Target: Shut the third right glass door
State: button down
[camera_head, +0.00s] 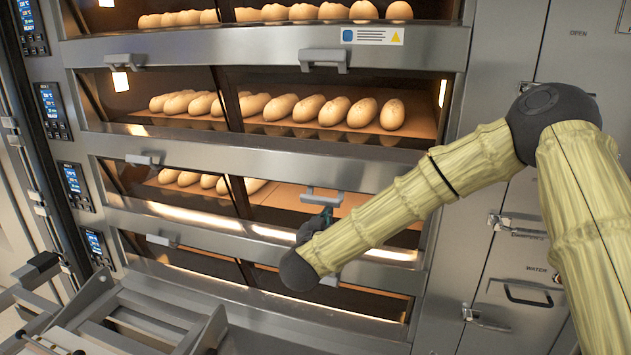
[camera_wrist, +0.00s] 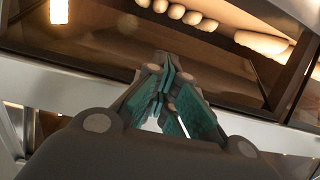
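The third right glass door (camera_head: 345,207) is in the third oven deck from the top, right of the dark middle post. Its grey handle (camera_head: 322,196) sits near the upper edge of the opening. A pale deck and part of a loaf (camera_head: 253,185) show behind it. I cannot tell how far the door stands from shut. My gripper (camera_head: 326,214) is just below this handle, mostly hidden by my wrist. In the wrist view my gripper (camera_wrist: 166,72) has its teal-padded fingers together at the tips, with nothing between them. It points at a dark oven surface; contact cannot be told.
Loaves (camera_head: 322,110) lie in the deck above, whose handle (camera_head: 323,59) is clear. A fourth deck (camera_head: 345,297) lies below. A metal rack (camera_head: 115,315) stands at the lower left. Steel panels with latches (camera_head: 486,319) stand at the right.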

jog(key=shift+m+t+h, duration=0.4)
jog(key=shift+m, duration=0.1)
jog(key=r, duration=0.5)
jog(key=d+r, duration=0.1)
jog(key=r, duration=0.1)
jog(key=shift+w+r, duration=0.25)
jog(key=shift+r, duration=0.15)
jog(key=f, duration=0.1)
jog(key=s+f, duration=0.1)
jog(key=f, duration=0.1)
jog(key=shift+a+f+b, duration=0.2)
jog(key=shift+f+b, duration=0.05)
jog(key=shift+b, duration=0.1)
send_near(332, 202)
jog(key=shift+w+f, duration=0.95)
jog(key=shift+f, duration=0.2)
jog(key=shift+w+f, duration=0.1)
